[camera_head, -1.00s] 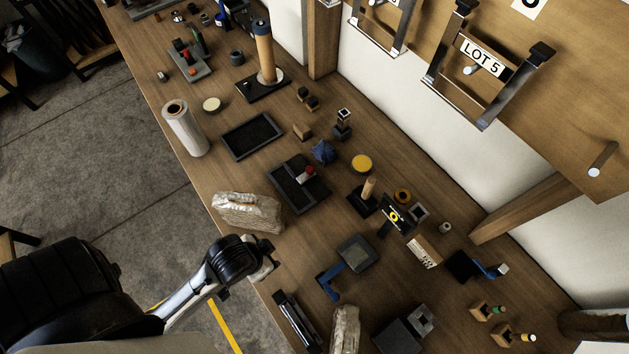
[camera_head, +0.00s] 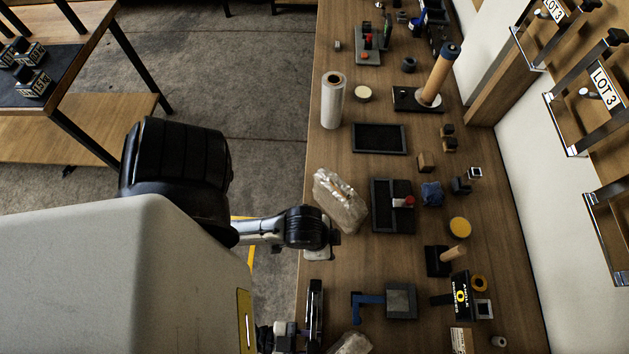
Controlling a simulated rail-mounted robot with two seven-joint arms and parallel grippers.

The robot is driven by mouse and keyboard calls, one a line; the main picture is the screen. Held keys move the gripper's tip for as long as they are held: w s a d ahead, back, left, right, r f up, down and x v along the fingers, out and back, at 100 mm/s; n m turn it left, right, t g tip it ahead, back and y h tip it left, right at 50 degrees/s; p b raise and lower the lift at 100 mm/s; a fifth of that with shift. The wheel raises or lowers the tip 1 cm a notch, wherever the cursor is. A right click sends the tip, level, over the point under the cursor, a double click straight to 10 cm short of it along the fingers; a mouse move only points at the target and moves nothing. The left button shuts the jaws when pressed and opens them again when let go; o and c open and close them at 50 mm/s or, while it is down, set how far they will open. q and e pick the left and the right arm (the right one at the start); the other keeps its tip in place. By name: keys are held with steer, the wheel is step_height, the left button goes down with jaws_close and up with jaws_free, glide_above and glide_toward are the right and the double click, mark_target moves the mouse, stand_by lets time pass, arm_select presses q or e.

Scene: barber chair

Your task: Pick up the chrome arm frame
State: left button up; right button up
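Several chrome arm frames with black ends hang on the wooden wall panel at the right. One chrome frame (camera_head: 573,152) is at the upper right, with a "LOT 3" tag (camera_head: 602,85) beside it. Another frame (camera_head: 521,46) is above it, also by a LOT tag. A third frame (camera_head: 597,226) is lower, cut off by the right edge. No gripper is seen touching any of them. A stretch of my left arm (camera_head: 262,231) shows beside the bench's left edge. I cannot make out its fingertips. My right arm is not seen.
A crowded wooden bench (camera_head: 335,152) runs down the middle below the frames. It carries a tall wooden-handled post (camera_head: 438,75), a white roll (camera_head: 333,102), a wrapped bundle (camera_head: 342,200), dark trays (camera_head: 380,138) and small blocks. A shelf with weights (camera_head: 32,82) stands at upper left.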

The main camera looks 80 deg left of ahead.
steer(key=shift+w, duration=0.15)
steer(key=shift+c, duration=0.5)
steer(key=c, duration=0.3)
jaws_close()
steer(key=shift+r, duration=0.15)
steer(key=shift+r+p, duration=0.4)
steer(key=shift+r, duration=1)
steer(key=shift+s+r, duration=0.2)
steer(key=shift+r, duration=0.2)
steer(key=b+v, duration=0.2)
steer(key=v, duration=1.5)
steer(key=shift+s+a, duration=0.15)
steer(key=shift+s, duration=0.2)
